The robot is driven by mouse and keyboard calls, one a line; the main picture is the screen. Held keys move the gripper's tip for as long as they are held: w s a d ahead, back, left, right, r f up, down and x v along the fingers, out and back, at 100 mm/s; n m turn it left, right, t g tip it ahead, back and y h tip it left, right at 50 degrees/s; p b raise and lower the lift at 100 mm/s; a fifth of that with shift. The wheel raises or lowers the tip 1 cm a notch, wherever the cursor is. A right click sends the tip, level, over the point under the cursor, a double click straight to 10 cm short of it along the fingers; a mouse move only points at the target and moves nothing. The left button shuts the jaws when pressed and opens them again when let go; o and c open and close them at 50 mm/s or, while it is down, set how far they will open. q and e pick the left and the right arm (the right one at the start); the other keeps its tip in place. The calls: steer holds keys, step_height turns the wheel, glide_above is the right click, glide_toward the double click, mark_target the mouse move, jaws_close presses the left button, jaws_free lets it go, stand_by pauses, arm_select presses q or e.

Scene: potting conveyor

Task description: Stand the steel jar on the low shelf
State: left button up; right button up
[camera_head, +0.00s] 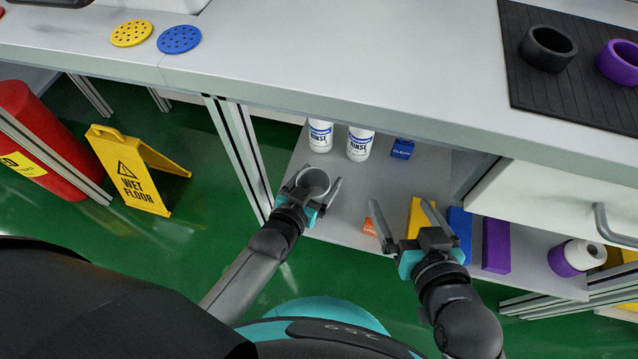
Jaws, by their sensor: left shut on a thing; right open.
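The steel jar (314,181) is a grey, open-topped cylinder seen from above. My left gripper (311,187) is shut on it, with a finger on each side. The low shelf (358,196) is a grey board under the counter. The jar shows over the shelf's left front part. I cannot tell whether its base touches the shelf; the gripper and the jar's own rim hide it. My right gripper (400,204) is open and empty, over the front of the shelf to the right of the jar.
Two white rinse bottles (359,144) and a small blue box (402,149) stand at the back of the shelf. Orange, yellow, blue and purple boxes (496,245) stand to the right. The counter edge (300,110) overhangs the shelf. An upright post (240,150) borders the left.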

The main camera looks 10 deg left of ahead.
arm_select(q)
steer(key=shift+f+b, duration=0.45)
steer(key=shift+f, duration=0.6)
arm_select(e)
steer(key=shift+s+a+r+t+y, duration=0.1)
steer(key=shift+a+r+t+y, duration=0.3)
steer(key=shift+a+t, duration=0.2)
steer(key=shift+a+r+t+y, duration=0.35)
steer(key=shift+a+t+y, duration=0.1)
steer(key=shift+t, duration=0.25)
arm_select(q)
steer(key=shift+f, duration=0.1)
steer(key=shift+f+b, duration=0.15)
steer(key=shift+b, duration=0.2)
steer(key=o, duration=1.5)
arm_select(e)
steer(key=shift+a+r+t, duration=0.1)
steer(key=shift+t, duration=0.2)
arm_select(q)
steer(key=shift+o, duration=0.2)
